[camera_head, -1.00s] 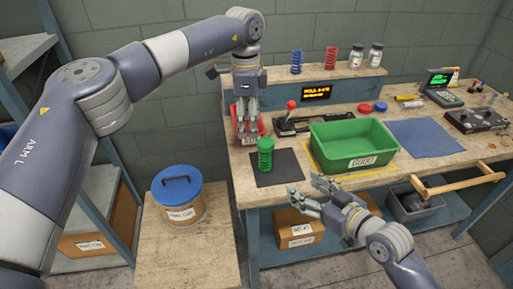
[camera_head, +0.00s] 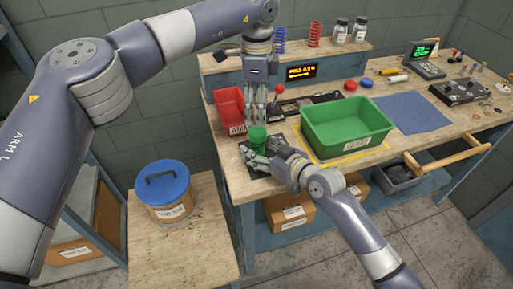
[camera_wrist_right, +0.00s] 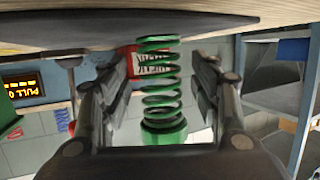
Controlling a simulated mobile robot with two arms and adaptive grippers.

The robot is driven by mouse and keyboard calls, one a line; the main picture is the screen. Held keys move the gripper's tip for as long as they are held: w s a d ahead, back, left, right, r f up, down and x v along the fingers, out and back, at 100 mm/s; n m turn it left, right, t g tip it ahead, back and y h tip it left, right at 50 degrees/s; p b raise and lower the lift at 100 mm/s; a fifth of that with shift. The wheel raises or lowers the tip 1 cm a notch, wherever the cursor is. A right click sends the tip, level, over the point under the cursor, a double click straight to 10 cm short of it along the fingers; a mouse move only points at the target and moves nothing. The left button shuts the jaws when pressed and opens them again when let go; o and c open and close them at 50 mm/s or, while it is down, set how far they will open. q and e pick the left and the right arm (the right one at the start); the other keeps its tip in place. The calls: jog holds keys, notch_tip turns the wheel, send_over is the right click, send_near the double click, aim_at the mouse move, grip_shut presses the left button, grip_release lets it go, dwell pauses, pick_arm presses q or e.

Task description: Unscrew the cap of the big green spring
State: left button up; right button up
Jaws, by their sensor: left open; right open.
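The big green spring stands upright on a dark mat (camera_head: 233,166); its green cap (camera_head: 258,136) shows in the head view, while its coils are mostly hidden by my right gripper. My left gripper (camera_head: 258,121) is open, pointing down, with its fingertips just above or at the cap. My right gripper (camera_head: 259,158) is open low at the spring. In the right wrist view, which is upside down, the green spring (camera_wrist_right: 161,85) stands between the two open fingers (camera_wrist_right: 160,95), with gaps on both sides. Its cap shows there too (camera_wrist_right: 164,132).
A red bin (camera_head: 228,103) stands behind the spring at left. A green bin (camera_head: 345,140) is close on the right. A joystick panel (camera_head: 310,101) and a shelf with a blue spring (camera_head: 279,41) and a red spring (camera_head: 314,35) are behind.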

pick_arm(q)
jog(key=shift+s+d+r, duration=0.1)
jog(key=shift+s+d, duration=0.05)
jog(key=shift+d, duration=0.05)
pick_arm(e)
jog(key=shift+w+a, duration=0.2)
jog(key=shift+w, duration=0.05)
jog(key=shift+a+f, duration=0.1)
pick_arm(q)
jog(key=shift+a, duration=0.1)
pick_arm(e)
jog(key=shift+w, duration=0.15)
